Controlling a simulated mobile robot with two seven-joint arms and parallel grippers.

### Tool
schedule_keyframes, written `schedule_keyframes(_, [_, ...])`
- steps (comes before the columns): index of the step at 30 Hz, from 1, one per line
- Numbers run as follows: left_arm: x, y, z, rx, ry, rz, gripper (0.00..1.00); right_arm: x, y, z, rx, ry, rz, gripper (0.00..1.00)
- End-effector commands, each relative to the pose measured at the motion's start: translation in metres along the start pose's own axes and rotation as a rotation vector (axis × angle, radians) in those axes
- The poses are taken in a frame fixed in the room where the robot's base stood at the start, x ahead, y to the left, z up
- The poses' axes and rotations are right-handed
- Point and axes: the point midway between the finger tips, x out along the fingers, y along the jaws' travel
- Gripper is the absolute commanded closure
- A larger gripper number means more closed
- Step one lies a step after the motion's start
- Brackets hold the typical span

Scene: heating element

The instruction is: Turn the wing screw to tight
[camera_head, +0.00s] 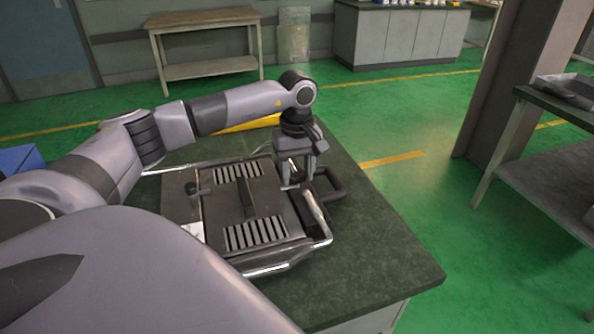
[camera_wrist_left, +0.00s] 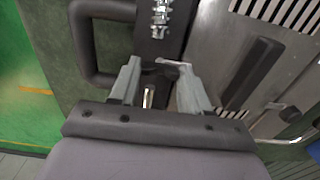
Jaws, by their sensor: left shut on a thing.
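The heating element (camera_head: 180,208) lies on the dark green worktop, a flat grey unit with slotted vents and a metal tube frame. My left gripper (camera_head: 296,184) points down at its right side, beside a black handle (camera_head: 331,186). In the left wrist view, my left gripper (camera_wrist_left: 158,78) is shut on the wing screw (camera_wrist_left: 160,69), a small dark piece between the two grey fingers. Its turn angle is hard to make out. A threaded or spring-like metal part (camera_wrist_left: 160,18) lies just beyond it. My right gripper is not in view.
The green worktop (camera_head: 385,265) is clear to the right and front of the unit. A raised dark bar (camera_head: 246,197) and a small knob (camera_head: 192,188) stand on the unit. A side table (camera_head: 560,180) stands at the far right, apart from the worktop.

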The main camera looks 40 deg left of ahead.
Motion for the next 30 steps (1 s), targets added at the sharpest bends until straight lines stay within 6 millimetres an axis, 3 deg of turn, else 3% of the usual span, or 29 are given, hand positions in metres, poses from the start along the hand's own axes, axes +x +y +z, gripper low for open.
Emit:
schedule_keyframes(1, [-0.002,0.001,0.000,0.003,0.002,0.004,0.47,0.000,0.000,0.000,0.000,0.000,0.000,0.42])
schedule_keyframes(3, [-0.002,0.001,0.000,0.003,0.002,0.004,0.28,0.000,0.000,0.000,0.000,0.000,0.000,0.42])
schedule_keyframes(14, [-0.006,0.001,0.000,0.001,0.002,0.003,0.28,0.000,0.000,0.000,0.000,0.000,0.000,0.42])
schedule_keyframes(24, [-0.058,0.001,0.000,0.002,0.003,0.006,0.28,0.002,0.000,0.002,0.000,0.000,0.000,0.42])
schedule_keyframes(30, [-0.072,0.001,0.000,0.002,0.002,0.004,0.28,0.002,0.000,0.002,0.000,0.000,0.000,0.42])
